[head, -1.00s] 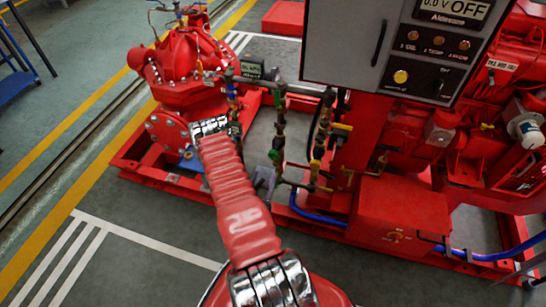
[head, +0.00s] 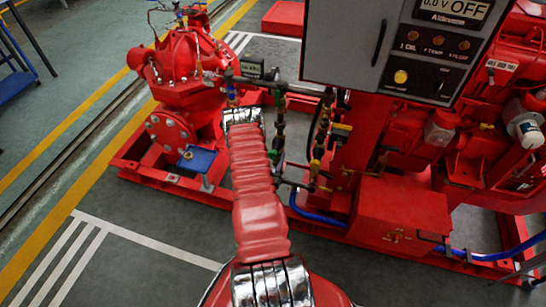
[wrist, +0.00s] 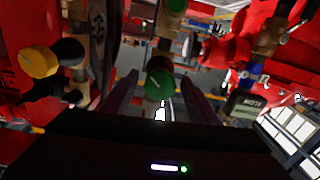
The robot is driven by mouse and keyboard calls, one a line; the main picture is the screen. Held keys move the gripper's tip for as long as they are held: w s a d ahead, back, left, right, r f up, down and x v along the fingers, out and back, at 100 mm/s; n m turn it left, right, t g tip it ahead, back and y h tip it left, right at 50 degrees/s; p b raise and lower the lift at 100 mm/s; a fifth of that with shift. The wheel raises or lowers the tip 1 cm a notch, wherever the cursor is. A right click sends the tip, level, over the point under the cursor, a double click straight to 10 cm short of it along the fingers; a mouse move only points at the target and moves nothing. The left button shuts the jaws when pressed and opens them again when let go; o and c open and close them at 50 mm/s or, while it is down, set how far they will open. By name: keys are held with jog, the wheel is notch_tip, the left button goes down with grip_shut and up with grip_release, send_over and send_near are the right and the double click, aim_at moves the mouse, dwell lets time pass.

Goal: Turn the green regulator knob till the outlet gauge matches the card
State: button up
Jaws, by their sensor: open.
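In the wrist view a round green knob (wrist: 159,83) stands between the two dark fingers of my gripper (wrist: 160,92). The fingers are apart, one on each side of it. I cannot tell whether they touch it. A second green part (wrist: 176,5) shows at the top edge of that view. In the head view my arm hides the gripper, and small green parts (head: 276,153) show beside the arm on the pipework. A dark sign with light lettering (head: 252,69) stands behind the pipes, perhaps the card. I cannot make out the outlet gauge's reading.
A yellow knob (wrist: 39,61) sits left of the fingers, and pipes crowd around them. In the head view a grey control panel (head: 395,45) overhangs at the right, with red pump machinery (head: 185,70) at the left. Open floor (head: 130,265) lies at the front left.

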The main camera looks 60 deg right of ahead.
jog(key=shift+d, duration=0.3)
jog(key=shift+c, duration=0.4)
jog(key=c, duration=0.9)
jog(key=shift+w+a, duration=0.1)
jog(key=shift+a, duration=0.2)
jog(key=shift+c, duration=0.3)
jog(key=shift+d, duration=0.2)
jog(key=shift+d+m, duration=0.1)
jog(key=shift+m, duration=0.3)
